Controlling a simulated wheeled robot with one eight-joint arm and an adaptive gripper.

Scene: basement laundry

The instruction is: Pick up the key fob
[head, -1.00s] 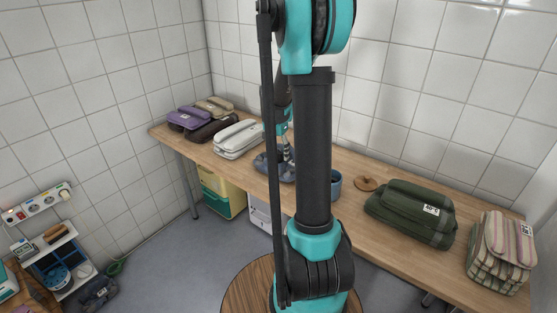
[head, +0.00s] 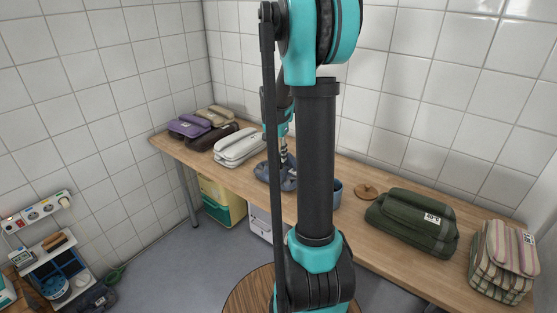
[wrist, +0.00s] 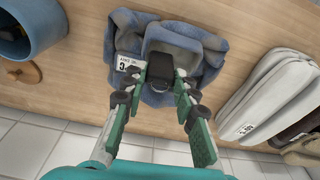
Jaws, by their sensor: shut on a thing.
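The key fob (wrist: 160,67) is a small black piece between the fingertips in the wrist view. My gripper (wrist: 160,84) is shut on it, one finger on each side. Just beneath lies a folded blue-grey cloth (wrist: 208,58) with a white printed label on its left side. I cannot tell whether the fob still touches the cloth. In the head view the gripper (head: 284,158) is low over the cloth (head: 264,174), partly behind my arm, and the fob cannot be made out.
On the wooden bench (head: 345,203), folded white cloth (head: 240,146) lies left of the gripper, with purple cloth (head: 190,126) beyond. A blue pot (wrist: 30,30), a round wooden lid (head: 367,191), a green bundle (head: 412,221) and a striped bundle (head: 503,262) are to the right.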

